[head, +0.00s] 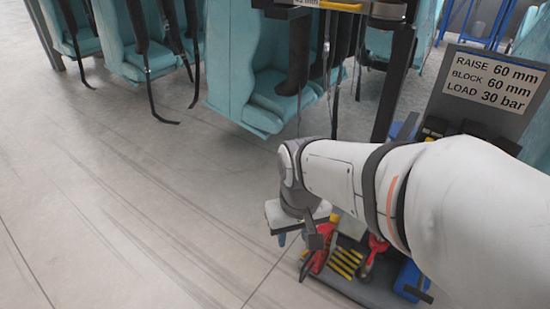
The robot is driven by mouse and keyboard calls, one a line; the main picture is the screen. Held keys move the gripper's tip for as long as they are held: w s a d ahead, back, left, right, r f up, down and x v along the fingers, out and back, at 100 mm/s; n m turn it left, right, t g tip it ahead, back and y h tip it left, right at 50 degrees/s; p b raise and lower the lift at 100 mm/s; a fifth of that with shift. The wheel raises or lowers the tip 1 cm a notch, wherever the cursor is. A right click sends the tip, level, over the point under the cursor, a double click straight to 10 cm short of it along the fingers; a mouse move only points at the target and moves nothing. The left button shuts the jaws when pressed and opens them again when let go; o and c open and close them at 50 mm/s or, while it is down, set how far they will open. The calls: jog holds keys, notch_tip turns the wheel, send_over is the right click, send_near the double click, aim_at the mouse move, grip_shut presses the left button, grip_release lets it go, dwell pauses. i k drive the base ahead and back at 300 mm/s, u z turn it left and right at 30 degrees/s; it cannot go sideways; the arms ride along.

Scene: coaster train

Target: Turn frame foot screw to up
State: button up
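My arm reaches in from the right. My gripper (298,236) hangs at its end, pointing down at the near-left edge of a grey tool tray (372,291). I cannot tell whether its fingers are open or shut, or whether they hold anything. I cannot make out a frame foot screw; my arm hides part of the area behind and to the right. A sign (495,80) at the upper right reads RAISE 60 mm, BLOCK 60 mm, LOAD 30 bar.
The tray holds a red tool (374,250), a yellow-and-black striped piece (344,263) and blue parts (409,279). Teal coaster seats (262,112) with dark hanging straps line the back. A blue frame (478,22) stands at the upper right. The tiled floor (120,220) at left is clear.

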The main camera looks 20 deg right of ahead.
aim_at(304, 256)
jog(key=z, duration=2.3)
jog(key=k, duration=1.05)
jog(key=u, duration=1.15)
jog(key=i, duration=1)
jog(key=u, duration=0.05)
